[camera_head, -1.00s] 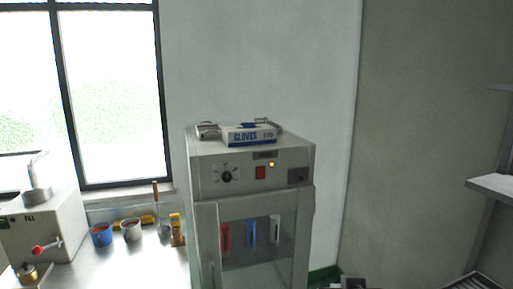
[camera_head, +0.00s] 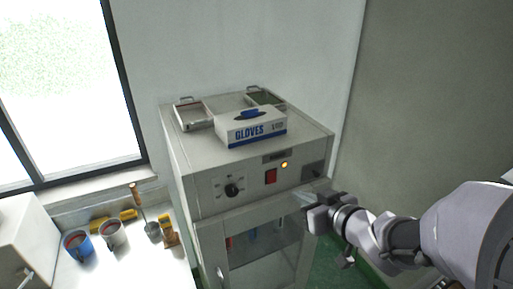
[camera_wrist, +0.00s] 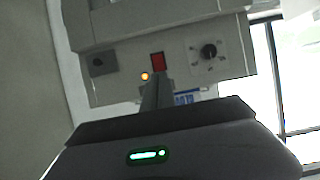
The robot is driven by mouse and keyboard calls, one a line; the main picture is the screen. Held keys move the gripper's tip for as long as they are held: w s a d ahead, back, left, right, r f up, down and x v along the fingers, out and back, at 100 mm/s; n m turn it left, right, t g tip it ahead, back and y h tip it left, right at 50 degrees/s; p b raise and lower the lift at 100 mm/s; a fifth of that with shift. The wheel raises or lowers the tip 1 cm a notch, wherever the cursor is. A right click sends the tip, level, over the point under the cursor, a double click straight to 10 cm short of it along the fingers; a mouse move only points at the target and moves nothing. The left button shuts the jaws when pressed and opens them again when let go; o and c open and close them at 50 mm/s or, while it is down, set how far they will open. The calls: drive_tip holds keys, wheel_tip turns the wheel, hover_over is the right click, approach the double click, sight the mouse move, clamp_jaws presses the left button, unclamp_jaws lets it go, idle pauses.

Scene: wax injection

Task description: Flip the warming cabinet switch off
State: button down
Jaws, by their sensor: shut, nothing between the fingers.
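The warming cabinet (camera_head: 212,208) stands in the middle of the head view. Its front panel carries a red switch (camera_head: 271,176), a lit amber lamp (camera_head: 284,165) and a black dial (camera_head: 232,190). My gripper (camera_head: 303,197) is in front of the panel, below and right of the red switch, apart from it as far as I can tell. In the wrist view the red switch (camera_wrist: 157,62) lies just beyond the tips of my shut, empty fingers (camera_wrist: 158,82). The amber lamp (camera_wrist: 145,76) glows beside it. Which way the switch is tipped is too small to tell.
A glove box (camera_head: 250,128) and metal trays (camera_head: 193,114) lie on the cabinet top. The glass cabinet door (camera_head: 262,262) is below the panel. A bench at left holds a blue cup (camera_head: 78,245), a grey cup (camera_head: 113,234) and tools. The wall is close behind.

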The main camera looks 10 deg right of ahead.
sight(270, 181)
drive_tip(key=b+x, duration=0.3)
drive_tip(key=x, duration=1.1)
drive_tip(key=f+b, duration=0.1)
drive_tip(key=b, duration=0.3)
drive_tip(key=shift+w+f+t, duration=0.1)
drive_tip(key=shift+f+t, duration=0.1)
drive_tip(key=shift+t, duration=0.2)
drive_tip(key=b, duration=0.2)
drive_tip(key=shift+f+y+b, duration=0.2)
drive_tip(key=shift+y+b, duration=0.1)
drive_tip(key=shift+b, duration=0.1)
drive_tip(key=shift+t+b, duration=0.6)
drive_tip(key=shift+b, duration=0.6)
drive_tip(key=shift+a+r+p, duration=0.1)
drive_tip(key=shift+r+p, duration=0.3)
drive_tip(key=shift+r, duration=0.2)
